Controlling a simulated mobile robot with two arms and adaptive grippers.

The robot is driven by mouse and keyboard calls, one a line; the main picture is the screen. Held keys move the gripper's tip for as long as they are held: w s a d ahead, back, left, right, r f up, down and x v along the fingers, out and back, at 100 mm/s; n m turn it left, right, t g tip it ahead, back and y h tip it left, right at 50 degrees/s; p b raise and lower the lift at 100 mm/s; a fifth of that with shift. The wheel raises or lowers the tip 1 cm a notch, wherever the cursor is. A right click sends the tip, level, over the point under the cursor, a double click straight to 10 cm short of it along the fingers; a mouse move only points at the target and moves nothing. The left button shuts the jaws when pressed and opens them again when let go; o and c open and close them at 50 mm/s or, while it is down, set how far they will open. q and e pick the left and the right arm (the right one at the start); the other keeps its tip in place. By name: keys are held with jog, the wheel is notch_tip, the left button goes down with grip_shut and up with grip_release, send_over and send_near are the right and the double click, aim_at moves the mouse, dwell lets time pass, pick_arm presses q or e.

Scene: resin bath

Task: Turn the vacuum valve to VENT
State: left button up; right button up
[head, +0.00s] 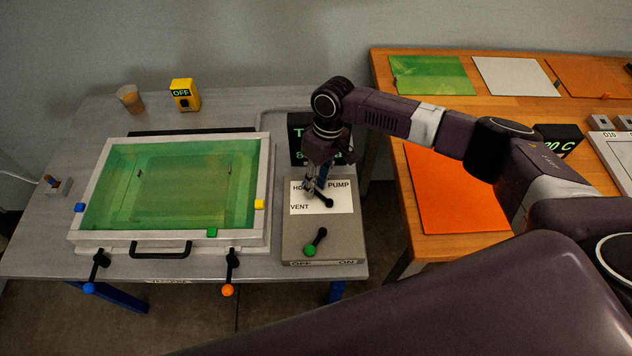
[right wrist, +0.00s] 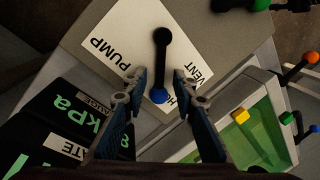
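The vacuum valve is a black lever (head: 322,200) on a white label plate (head: 300,207) marked VENT, PUMP and a partly covered word starting with HO. In the right wrist view the lever (right wrist: 162,60) ends in a blue knob (right wrist: 158,96), lying by the partly hidden H word, between PUMP and VENT. My right gripper (head: 313,184) is over the knob end. In the wrist view its fingers (right wrist: 157,92) are apart, one on each side of the knob, with gaps visible. My left gripper is not in view.
A green-knobbed OFF/ON lever (head: 311,248) stands in front on the same box (head: 345,235). A black gauge display (head: 299,150) stands behind the gripper. The green resin bath (head: 265,175) is to the left, with blue-knobbed and orange-knobbed levers in front. A wooden table (head: 400,190) is at right.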

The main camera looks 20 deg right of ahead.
aim_at(309, 204)
jog(key=c, duration=0.7)
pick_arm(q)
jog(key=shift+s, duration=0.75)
pick_arm(e)
grip_shut()
jog(key=shift+a+n, duration=0.2)
jog(key=shift+n, duration=0.1)
jog(key=shift+s+a+r+n+p, duration=0.1)
jog(key=shift+s+a+n+p, duration=0.25)
jog(key=shift+n, duration=0.45)
jog(key=n, duration=0.1)
jog(key=a+n+p, duration=0.1)
jog(key=shift+s+n+g+h, duration=0.25)
jog(key=shift+n+g+h, duration=0.05)
jog(key=shift+g, duration=0.1)
jog(key=n, duration=0.1)
jog(key=s+n, duration=0.1)
jog(key=n, duration=0.1)
jog(key=shift+s+a+h+p, duration=0.1)
jog(key=shift+a+h+p, duration=0.2)
jog(key=shift+p, duration=0.1)
jog(key=shift+o, duration=0.6)
grip_release()
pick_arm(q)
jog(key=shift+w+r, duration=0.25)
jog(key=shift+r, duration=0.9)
pick_arm(e)
jog(key=o, duration=0.6)
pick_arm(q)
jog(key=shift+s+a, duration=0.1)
